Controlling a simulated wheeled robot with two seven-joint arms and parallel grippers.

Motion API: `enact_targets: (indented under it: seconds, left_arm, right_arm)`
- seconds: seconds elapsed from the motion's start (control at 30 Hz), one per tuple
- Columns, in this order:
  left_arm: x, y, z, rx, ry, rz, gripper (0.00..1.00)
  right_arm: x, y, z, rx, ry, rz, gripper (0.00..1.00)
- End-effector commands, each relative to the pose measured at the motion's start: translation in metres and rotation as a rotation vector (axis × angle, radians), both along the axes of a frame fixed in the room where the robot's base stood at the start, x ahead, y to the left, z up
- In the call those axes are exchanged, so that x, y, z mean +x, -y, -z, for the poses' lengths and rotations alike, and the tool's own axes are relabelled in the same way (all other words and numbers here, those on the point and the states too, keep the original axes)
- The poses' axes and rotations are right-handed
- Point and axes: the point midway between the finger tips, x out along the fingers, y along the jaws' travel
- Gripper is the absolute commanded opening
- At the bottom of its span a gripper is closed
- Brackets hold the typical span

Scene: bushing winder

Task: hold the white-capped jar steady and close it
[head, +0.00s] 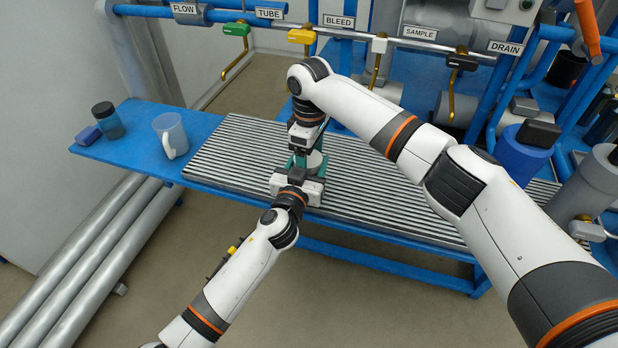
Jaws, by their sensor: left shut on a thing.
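The white-capped jar shows only as a small pale part (314,161) between my two grippers on the ribbed mat. The grippers hide most of it, and I cannot make out how its cap sits. My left gripper (306,168), reaching in from the front, is shut on the jar low down, with teal fingers at its sides. My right gripper (305,150) points down from above, right over the jar. Its fingertips are hidden, so I cannot tell whether it is open or touches the cap.
The ribbed mat (235,150) lies on the blue bench (140,150). A translucent mug (171,135), a dark-lidded jar (107,120) and a blue block (88,135) stand at the left. Pipes with labelled valves (302,36) run behind. The mat left of the grippers is clear.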

Motion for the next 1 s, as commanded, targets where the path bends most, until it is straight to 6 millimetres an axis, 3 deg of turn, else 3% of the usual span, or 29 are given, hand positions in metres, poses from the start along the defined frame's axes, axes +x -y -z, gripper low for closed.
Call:
enact_targets:
  seconds: [0.27,0.6,0.83,0.93,1.0]
  left_arm:
    - [-0.001,0.002,0.0,-0.001,0.0,0.004,0.0]
    - [-0.001,0.002,0.001,-0.001,-0.001,0.003,0.0]
    - [-0.001,0.002,0.0,-0.001,0.0,0.004,0.0]
    - [-0.001,0.002,0.0,-0.001,0.0,0.004,0.0]
    - [-0.001,0.002,0.0,-0.001,0.0,0.004,0.0]
  right_arm:
    - [-0.002,-0.004,-0.005,0.006,-0.002,-0.006,0.79]
    - [-0.001,-0.004,-0.045,0.006,0.0,-0.006,0.79]
    - [-0.001,-0.003,-0.046,0.004,0.0,-0.004,0.79]
    - [-0.001,-0.003,-0.047,0.004,0.001,-0.018,0.67]
    - [0.0,-0.003,-0.052,0.005,0.002,-0.071,0.67]
